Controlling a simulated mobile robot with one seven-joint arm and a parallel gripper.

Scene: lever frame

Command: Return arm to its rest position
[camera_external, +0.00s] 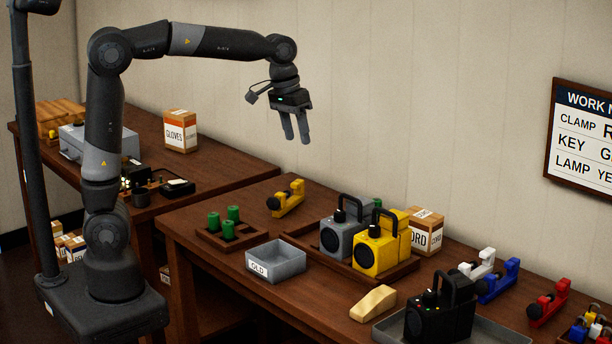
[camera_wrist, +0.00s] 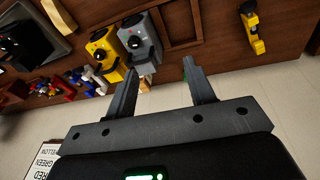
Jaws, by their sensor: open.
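My gripper (camera_external: 296,138) hangs high over the back of the workbench, pointing down, with my arm raised and bent over from the left. Its two fingers are apart with nothing between them, as the wrist view (camera_wrist: 202,80) also shows. It touches nothing. The yellow clamp (camera_external: 287,198) lies on the bench below it and shows at the upper right of the wrist view (camera_wrist: 252,30). A grey lamp (camera_external: 341,236) and a yellow lamp (camera_external: 377,252) stand to the right in a wooden tray (camera_external: 312,250).
A grey bin (camera_external: 276,263), a rack with green cylinders (camera_external: 229,229) and a wooden wedge (camera_external: 373,303) are on the bench. A black lamp (camera_external: 440,312) stands on a grey tray at the front right. White, blue and red clamps (camera_external: 548,303) lie at right. The air around my gripper is clear.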

